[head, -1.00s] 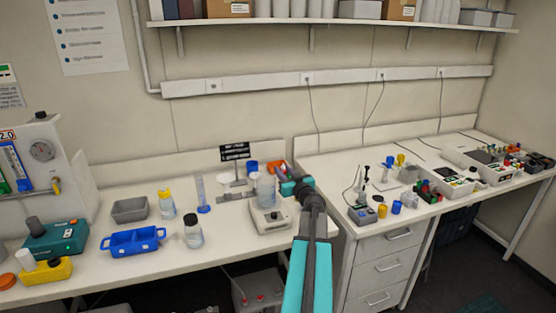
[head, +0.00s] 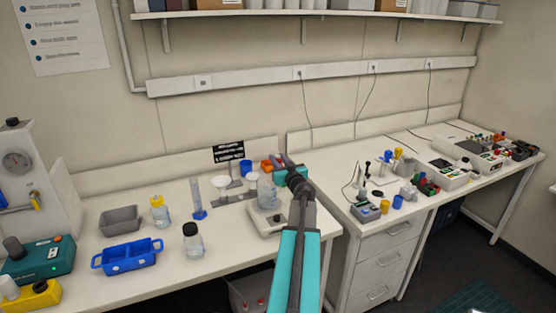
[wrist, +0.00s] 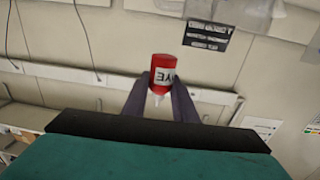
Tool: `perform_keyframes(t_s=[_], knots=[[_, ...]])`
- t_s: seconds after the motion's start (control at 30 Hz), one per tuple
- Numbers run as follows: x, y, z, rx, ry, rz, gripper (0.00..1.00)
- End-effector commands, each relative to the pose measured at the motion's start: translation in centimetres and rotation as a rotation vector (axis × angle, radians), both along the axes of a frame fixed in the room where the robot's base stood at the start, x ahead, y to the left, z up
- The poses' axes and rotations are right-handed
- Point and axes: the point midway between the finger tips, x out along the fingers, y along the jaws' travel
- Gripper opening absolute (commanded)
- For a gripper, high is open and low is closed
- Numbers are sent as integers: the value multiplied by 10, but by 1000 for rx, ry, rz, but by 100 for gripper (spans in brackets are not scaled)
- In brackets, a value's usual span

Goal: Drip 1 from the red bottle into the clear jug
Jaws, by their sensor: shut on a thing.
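The red bottle (wrist: 163,68), with a white label, is held between the two dark fingers of my gripper (wrist: 161,82) in the wrist view. Its pale nozzle points to the bottom of that picture, which shows the room upside down, so the bottle looks roughly upright. In the head view my gripper (head: 279,164) is above and slightly right of the clear jug (head: 266,194). The bottle is mostly hidden there by the gripper. The jug stands on a white device with a dark knob (head: 270,220). No drop is visible.
A black-capped bottle (head: 193,242), a yellow-capped bottle (head: 159,212) and a blue tray (head: 126,256) are further left. A black sign (head: 229,153) is at the wall.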

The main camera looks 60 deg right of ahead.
Motion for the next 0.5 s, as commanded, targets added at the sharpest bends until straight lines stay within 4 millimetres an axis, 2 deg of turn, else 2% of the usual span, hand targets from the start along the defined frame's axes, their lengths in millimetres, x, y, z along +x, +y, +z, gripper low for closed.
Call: perform_keyframes(t_s=[0.5], knots=[[-7,-6,-6,-11,9,-8,7]])
